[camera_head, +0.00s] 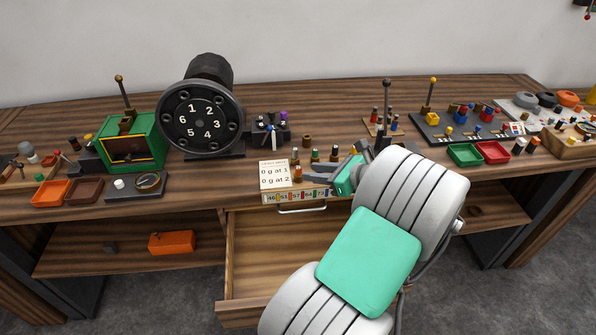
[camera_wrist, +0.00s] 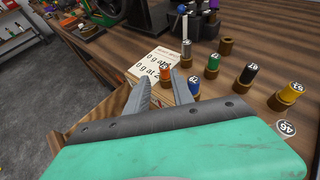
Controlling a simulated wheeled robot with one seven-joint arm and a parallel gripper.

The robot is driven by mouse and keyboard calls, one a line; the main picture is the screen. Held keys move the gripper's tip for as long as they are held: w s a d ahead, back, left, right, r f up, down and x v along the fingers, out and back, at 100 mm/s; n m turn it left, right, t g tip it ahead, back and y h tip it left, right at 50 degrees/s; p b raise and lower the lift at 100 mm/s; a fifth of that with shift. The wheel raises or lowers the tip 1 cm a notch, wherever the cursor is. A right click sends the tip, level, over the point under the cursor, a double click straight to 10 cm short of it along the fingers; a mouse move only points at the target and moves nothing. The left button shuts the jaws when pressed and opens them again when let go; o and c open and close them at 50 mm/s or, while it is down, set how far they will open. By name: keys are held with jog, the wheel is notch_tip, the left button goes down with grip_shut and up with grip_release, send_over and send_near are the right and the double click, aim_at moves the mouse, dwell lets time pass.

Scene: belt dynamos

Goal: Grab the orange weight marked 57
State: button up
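The orange weight (camera_wrist: 166,74) is a small upright cylinder on the bench beside the printed card; its top marking is too small to read surely. It also shows in the head view (camera_head: 297,173). My gripper (camera_wrist: 162,82) is open, its two grey fingers pointing at the orange weight, which shows between and just beyond the fingertips. No contact can be made out. In the head view my gripper (camera_head: 308,174) reaches in from the right, low over the bench near the weight.
A blue weight (camera_wrist: 193,85) stands close to the right finger. Green (camera_wrist: 212,66), black (camera_wrist: 247,76) and yellow (camera_wrist: 289,95) weights stand farther right. The card (camera_head: 278,173) reads 0 g at 1 and 2. An open drawer (camera_head: 258,255) lies below. A black numbered wheel (camera_head: 200,132) stands behind.

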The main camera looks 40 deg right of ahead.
aim_at(299, 167)
jog(key=shift+m, duration=0.4)
jog(key=x, duration=0.4)
jog(key=d+x, duration=0.1)
jog(key=x, duration=0.2)
jog(key=shift+w+r, duration=0.15)
jog(key=shift+c, duration=0.6)
jog(key=shift+a, duration=0.1)
grip_shut()
